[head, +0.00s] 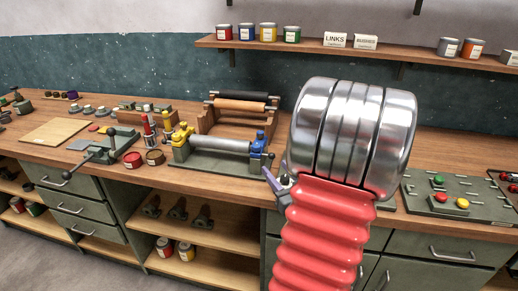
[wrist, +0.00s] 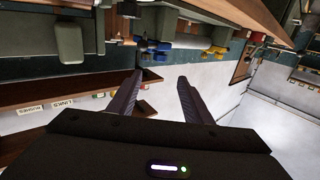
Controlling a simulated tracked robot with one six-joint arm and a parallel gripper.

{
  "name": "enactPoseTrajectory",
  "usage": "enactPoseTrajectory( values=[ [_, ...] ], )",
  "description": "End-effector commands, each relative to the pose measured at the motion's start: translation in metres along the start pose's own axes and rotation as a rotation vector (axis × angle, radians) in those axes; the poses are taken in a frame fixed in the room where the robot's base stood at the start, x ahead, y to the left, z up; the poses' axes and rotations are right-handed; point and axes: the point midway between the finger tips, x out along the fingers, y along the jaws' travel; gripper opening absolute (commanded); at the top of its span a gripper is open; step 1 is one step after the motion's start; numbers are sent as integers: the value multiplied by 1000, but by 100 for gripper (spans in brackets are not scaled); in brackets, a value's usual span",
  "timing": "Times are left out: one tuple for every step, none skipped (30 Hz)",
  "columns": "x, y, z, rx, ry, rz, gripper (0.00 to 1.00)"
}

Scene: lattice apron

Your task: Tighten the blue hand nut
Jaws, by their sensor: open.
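My gripper (head: 274,177) is just right of and in front of the blue end, partly hidden by my arm. In the wrist view my gripper (wrist: 160,77) is open, with nothing held between its fingers.
The fixture stands on a wooden bench (head: 100,125). A rack with dark and brown rollers (head: 240,105) stands behind it. A green button panel (head: 460,200) is at right. A shelf (head: 300,45) hangs above.

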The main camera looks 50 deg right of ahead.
Motion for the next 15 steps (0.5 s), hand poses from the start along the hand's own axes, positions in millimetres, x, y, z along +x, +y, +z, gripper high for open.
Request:
enactPoseTrajectory(
  values=[
    [1,0,0,-1,0,-1,45],
    [2,0,0,-1,0,-1,45],
    [4,0,0,-1,0,-1,45],
    [5,0,0,-1,0,-2,45],
    [7,0,0,-1,0,-2,45],
    [10,0,0,-1,0,-1,45],
    [13,0,0,-1,0,-1,45],
    [16,-1,0,-1,0,-2,45],
    [21,-1,0,-1,0,-3,45],
    [24,-1,0,-1,0,-3,45],
    [28,-1,0,-1,0,-3,45],
    [34,-1,0,-1,-1,-4,45],
    [39,-1,0,-1,-1,-3,45],
    [43,-1,0,-1,0,-3,45],
    [50,-1,0,-1,0,-4,45]
  ],
)
